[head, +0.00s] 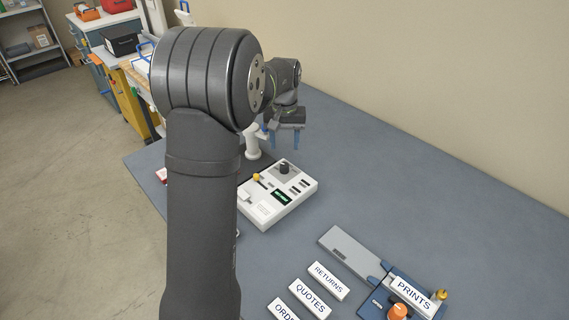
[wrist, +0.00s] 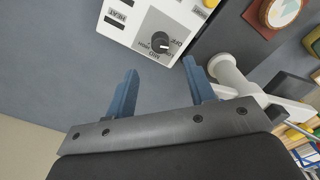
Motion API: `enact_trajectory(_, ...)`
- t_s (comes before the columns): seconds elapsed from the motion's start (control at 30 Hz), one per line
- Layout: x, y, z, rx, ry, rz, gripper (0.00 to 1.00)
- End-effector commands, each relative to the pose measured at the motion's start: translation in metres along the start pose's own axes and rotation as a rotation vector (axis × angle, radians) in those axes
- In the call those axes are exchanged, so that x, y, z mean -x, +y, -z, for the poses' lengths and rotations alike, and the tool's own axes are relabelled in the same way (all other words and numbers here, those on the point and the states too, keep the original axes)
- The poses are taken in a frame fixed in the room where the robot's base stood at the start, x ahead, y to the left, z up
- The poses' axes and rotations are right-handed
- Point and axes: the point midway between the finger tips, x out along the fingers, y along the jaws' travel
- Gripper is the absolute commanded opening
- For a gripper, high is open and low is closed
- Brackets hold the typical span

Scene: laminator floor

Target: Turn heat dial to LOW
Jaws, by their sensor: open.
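The heat dial (head: 284,168) is a black knob on a grey plate on top of the white laminator control unit (head: 262,211). My gripper (head: 283,139) is above and behind the unit in the head view. Its blue fingers (wrist: 158,80) are apart and empty, short of the dial and not touching it.
A white post (head: 252,142) stands behind the unit, close to my gripper. A yellow-topped lever (head: 257,177) rises from the unit. RETURNS (head: 328,280) and QUOTES (head: 310,298) signs and a blue PRINTS fixture (head: 411,295) lie in front. The table's right side is clear.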

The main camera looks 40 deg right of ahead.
Motion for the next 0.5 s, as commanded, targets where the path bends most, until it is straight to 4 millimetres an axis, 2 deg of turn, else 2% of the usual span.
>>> enact_trajectory(0.03,-0.013,0.0,-0.001,0.0,-0.005,0.001,0.49)
enact_trajectory(0.2,-0.049,0.0,-0.001,0.001,-0.005,0.001,0.49)
enact_trajectory(0.33,-0.07,0.0,-0.001,0.001,-0.003,0.001,0.49)
enact_trajectory(0.5,-0.086,0.0,0.0,0.001,-0.001,0.0,0.49)
